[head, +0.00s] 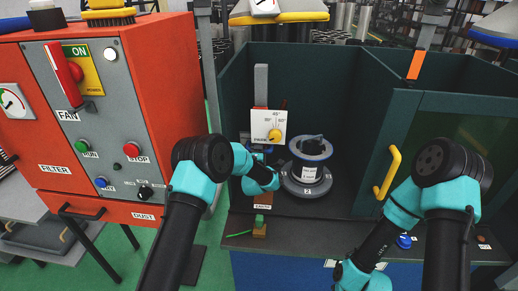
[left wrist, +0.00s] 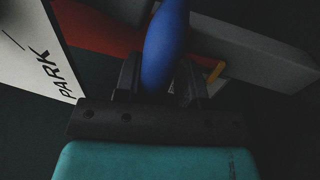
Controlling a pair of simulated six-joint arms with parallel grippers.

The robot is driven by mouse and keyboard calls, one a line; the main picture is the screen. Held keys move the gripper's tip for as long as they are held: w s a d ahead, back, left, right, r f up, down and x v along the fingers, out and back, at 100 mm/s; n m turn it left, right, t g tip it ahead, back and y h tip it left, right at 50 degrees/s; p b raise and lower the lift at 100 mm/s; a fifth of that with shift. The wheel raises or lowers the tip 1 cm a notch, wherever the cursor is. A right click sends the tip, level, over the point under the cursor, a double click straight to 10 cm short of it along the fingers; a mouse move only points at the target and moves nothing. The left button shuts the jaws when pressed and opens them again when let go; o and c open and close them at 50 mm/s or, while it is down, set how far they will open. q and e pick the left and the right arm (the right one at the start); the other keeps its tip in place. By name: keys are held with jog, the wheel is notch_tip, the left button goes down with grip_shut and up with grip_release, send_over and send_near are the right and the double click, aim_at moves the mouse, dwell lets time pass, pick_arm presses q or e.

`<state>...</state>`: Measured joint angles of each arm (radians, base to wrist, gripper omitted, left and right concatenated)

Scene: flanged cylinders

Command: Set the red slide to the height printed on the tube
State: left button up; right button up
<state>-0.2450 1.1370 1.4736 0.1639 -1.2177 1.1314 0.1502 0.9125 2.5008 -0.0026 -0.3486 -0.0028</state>
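The tall grey rail (head: 261,85) stands in the dark green booth. A white scale plate (head: 265,122) with printed marks and a yellow knob is in front of it. Only a strip of the red slide (head: 260,108) shows behind the plate; red also shows in the left wrist view (left wrist: 100,36). The tube (head: 310,148) stands right of the plate on a grey flange; its label is too small to read surely. My left gripper (left wrist: 162,82) is around a blue handle (left wrist: 165,45), with a finger close against each side. My right gripper is out of view.
The booth's door with a yellow handle (head: 387,173) stands to the right. An orange-red cabinet (head: 160,90) with buttons is at the left. A small green clip (head: 260,221) sits on the booth's front ledge. A blue button (head: 404,241) is at the right front.

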pick_arm(q)
jog(key=shift+o, duration=1.2)
jog(key=shift+r, duration=0.1)
jog(key=s+f, duration=0.3)
jog(key=s, duration=1.4)
jog(key=shift+a+f, duration=0.2)
jog(key=shift+s+a, duration=0.1)
